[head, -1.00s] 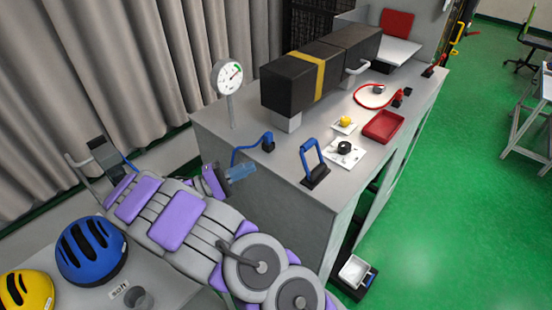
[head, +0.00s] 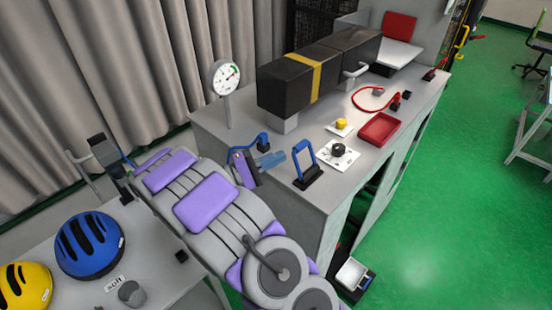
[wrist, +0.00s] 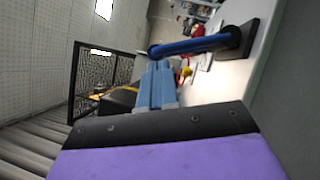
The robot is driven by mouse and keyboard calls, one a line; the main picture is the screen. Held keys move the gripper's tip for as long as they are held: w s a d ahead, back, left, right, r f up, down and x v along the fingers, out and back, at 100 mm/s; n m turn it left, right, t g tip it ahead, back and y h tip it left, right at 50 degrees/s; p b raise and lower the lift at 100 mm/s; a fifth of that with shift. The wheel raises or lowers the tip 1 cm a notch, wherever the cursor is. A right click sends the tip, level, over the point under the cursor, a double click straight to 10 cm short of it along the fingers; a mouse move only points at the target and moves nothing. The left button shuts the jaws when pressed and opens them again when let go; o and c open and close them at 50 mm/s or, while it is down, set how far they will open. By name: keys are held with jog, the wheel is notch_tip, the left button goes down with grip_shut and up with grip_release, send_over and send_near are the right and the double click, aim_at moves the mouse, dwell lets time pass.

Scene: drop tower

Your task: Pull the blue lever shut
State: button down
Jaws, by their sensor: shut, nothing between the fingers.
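The blue lever (head: 305,158) is a blue loop handle on a black base at the near edge of the grey bench, standing upright with a slight tilt. My gripper (head: 283,157) is shut and empty, just left of the lever in the head view, its light blue fingers pointing at it. In the wrist view the blue lever (wrist: 192,45) lies across the picture just beyond the fingertips of my gripper (wrist: 157,65). I cannot tell whether they touch.
A gauge (head: 225,77) on a post and a black box (head: 318,76) with a yellow band stand on the bench (head: 215,128). A black knob (head: 338,150), a yellow button (head: 341,124) and a red tray (head: 380,129) are right of the lever. Helmets (head: 88,245) lie lower left.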

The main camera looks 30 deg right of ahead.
jog(key=shift+f+x, duration=0.2)
jog(key=shift+x, duration=0.85)
jog(key=shift+s+d, duration=0.1)
jog(key=shift+a+r+m+y+b, duration=0.15)
jog(key=shift+a+m+y+b, duration=0.15)
jog(key=shift+m+b, duration=0.4)
jog(key=shift+s+a+r+m+g+y+b, duration=0.15)
jog(key=shift+s+r+m+y+b, duration=0.1)
jog(key=shift+s+m+b, duration=0.25)
jog(key=shift+s+r+m+g+y+b, duration=0.15)
jog(key=shift+s+r+m+y+b, duration=0.15)
jog(key=shift+b, duration=0.3)
jog(key=shift+s+d+r+m+y+b, duration=0.2)
jog(key=shift+s+d+m+b, duration=0.2)
jog(key=shift+s+b, duration=0.4)
jog(key=shift+s+d+r+m+y+b, duration=0.25)
jog(key=shift+s+m+b, duration=0.3)
jog(key=shift+s, duration=0.3)
jog(key=shift+s+d+r+m+y+b, duration=0.2)
jog(key=shift+s+d+m+b, duration=0.25)
jog(key=shift+s+b, duration=0.35)
jog(key=shift+s, duration=0.2)
jog(key=shift+w, duration=0.1)
